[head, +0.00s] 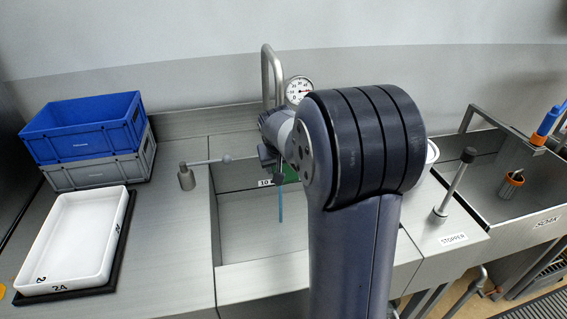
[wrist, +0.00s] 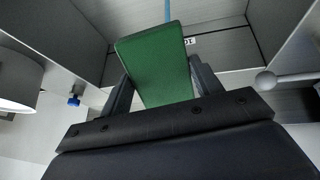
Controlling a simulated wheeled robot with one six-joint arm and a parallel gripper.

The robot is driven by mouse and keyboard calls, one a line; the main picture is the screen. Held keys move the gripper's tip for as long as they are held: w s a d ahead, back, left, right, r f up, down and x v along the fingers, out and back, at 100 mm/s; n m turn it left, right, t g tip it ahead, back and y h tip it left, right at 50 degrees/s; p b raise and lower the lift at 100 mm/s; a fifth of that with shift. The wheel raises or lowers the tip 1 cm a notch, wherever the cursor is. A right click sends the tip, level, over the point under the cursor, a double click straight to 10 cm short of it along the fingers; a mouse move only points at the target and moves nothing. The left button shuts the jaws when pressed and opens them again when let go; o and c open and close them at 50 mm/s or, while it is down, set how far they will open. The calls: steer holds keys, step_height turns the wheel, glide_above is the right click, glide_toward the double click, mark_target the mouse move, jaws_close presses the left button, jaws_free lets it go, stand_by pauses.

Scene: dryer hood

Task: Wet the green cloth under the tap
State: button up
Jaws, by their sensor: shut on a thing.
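The green cloth (wrist: 155,62) is a flat block between the two fingers of my gripper (wrist: 158,75) in the wrist view. My gripper is shut on it, over the sink basin (head: 255,240). In the head view my arm hides most of the gripper, and only a bit of the green cloth (head: 291,174) shows. The tap (head: 267,75) is a curved steel pipe behind the basin. A thin blue water stream (head: 280,206) runs down into the basin. In the wrist view the stream (wrist: 168,10) meets the cloth's top edge in the picture; I cannot tell whether they touch.
A lever (head: 205,162) with a ball end stands left of the basin. A white tray (head: 75,235) and stacked blue (head: 85,125) and grey crates (head: 105,172) are further left. A stopper lever (head: 455,185) and second sink (head: 505,165) stand right. A gauge (head: 299,89) is behind.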

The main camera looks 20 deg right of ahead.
steer(key=s+a+b, duration=0.1)
steer(key=s+a, duration=0.2)
steer(key=s, duration=0.2)
steer(key=shift+s+b, duration=0.3)
steer(key=shift+b, duration=0.1)
steer(key=shift+a, duration=0.1)
stand_by(1.1)
steer(key=s+a+r+p, duration=0.2)
steer(key=s+r, duration=0.2)
steer(key=shift+s+a, duration=0.15)
steer(key=shift+a, duration=0.1)
steer(key=shift+f, duration=0.1)
stand_by(0.7)
steer(key=w+a+f+n, duration=0.1)
steer(key=w+a+f, duration=0.2)
steer(key=f, duration=0.6)
steer(key=w+a+f, duration=0.3)
steer(key=a+f, duration=0.1)
steer(key=f, duration=0.5)
steer(key=shift+w+f+n+y, duration=0.25)
steer(key=shift+n+y, duration=0.15)
